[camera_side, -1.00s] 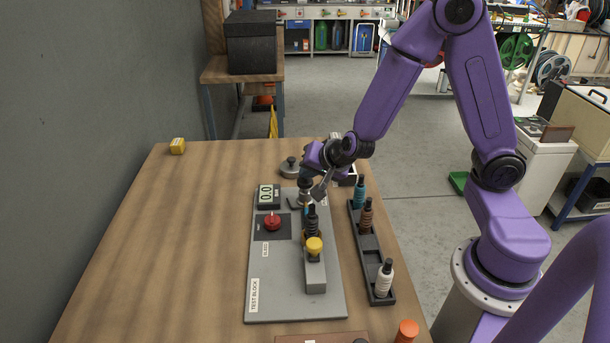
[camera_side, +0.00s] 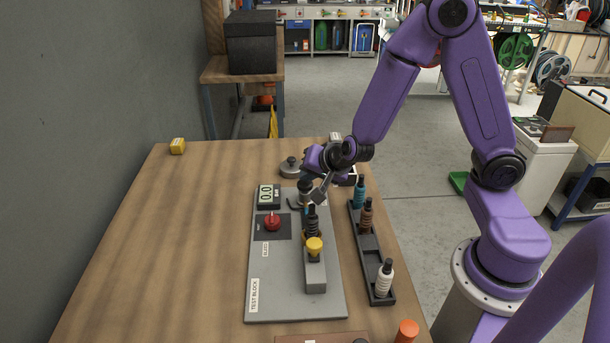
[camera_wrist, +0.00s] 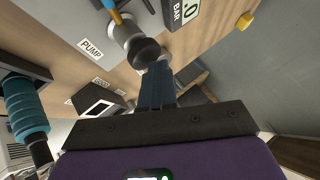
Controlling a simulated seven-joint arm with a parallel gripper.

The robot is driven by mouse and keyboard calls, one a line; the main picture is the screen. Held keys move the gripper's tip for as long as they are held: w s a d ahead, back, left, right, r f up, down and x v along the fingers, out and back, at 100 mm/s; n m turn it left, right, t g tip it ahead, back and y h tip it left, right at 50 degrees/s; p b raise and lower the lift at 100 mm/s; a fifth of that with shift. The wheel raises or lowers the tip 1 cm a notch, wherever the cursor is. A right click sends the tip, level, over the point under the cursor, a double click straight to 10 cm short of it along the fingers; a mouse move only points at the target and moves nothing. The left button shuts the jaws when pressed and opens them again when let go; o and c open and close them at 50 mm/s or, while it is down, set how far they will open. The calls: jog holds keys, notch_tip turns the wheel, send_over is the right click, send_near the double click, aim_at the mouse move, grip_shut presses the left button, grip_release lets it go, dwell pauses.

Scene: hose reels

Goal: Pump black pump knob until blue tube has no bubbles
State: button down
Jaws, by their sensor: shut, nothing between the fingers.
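The black pump knob (camera_wrist: 143,52) sits on a metal pump body (camera_wrist: 128,33) in the wrist view, beside the PUMP label. It also shows in the side view (camera_side: 305,184) at the far part of the grey test block (camera_side: 268,287). My gripper (camera_wrist: 158,66) is shut and empty, its tips close beside the knob; I cannot tell whether they touch. In the side view my gripper (camera_side: 320,196) is just right of the knob. A short blue piece, perhaps the blue tube (camera_wrist: 115,16), shows at the wrist view's top edge; bubbles cannot be made out.
The block carries a gauge (camera_side: 267,196) reading 0.0, a red knob (camera_side: 272,222) and a yellow knob (camera_side: 314,245). A black rack (camera_side: 370,255) with teal, brown and white bottles stands to the right. The table's left side is clear except for a yellow block (camera_side: 177,146).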

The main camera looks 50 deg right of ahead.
aim_at(308, 184)
jog(key=shift+r, duration=1.7)
notch_tip(308, 184, up, 5)
dwell(0.5)
